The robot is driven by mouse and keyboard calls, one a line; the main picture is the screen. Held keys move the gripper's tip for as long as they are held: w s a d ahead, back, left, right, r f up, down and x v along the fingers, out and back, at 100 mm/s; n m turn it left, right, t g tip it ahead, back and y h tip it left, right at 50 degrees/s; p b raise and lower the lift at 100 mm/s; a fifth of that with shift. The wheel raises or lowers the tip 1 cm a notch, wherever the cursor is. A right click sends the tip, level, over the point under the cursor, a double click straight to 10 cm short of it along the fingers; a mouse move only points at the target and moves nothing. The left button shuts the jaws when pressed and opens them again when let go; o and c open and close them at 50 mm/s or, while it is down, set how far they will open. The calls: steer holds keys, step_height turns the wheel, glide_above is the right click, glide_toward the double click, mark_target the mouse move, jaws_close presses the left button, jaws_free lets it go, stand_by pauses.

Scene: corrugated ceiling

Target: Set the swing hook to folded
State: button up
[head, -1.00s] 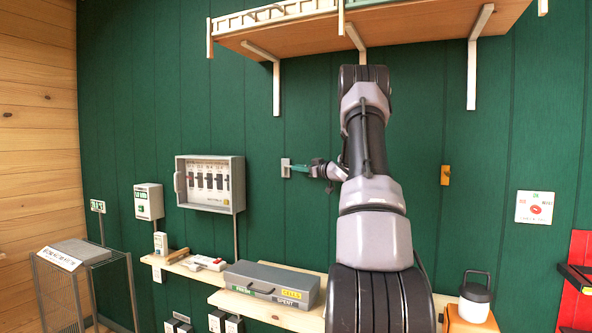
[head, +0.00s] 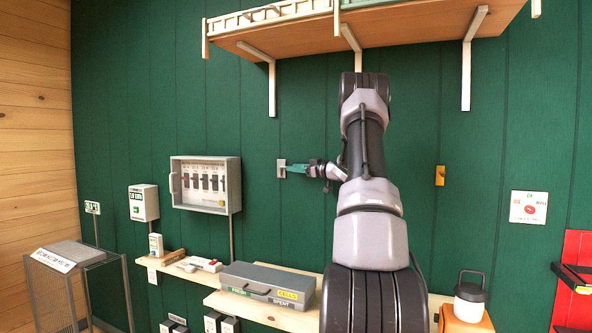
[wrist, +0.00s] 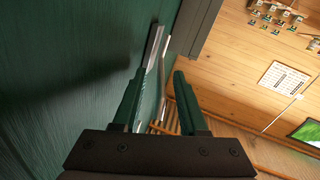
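The swing hook shows in the head view as a small grey plate (head: 281,168) on the green wall, left of my arm; its arm cannot be made out there. In the wrist view a metal plate (wrist: 152,45) lies along the wall, with a thin bent grey bar (wrist: 165,85) standing beside it. My gripper (wrist: 158,74) has green fingers spread apart, one on each side of the bar in the picture. I cannot tell whether either finger touches it. In the head view my gripper (head: 297,169) is right at the plate, pointing left.
A shelf (head: 400,35) on brackets hangs above my arm. A grey breaker box (head: 206,184) is on the wall to the left. A yellow wall fitting (head: 440,175) is to the right. Below, a wooden ledge holds a grey case (head: 268,287). The wall around the hook is bare.

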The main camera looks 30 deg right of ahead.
step_height(320, 180, up, 10)
stand_by(0.6)
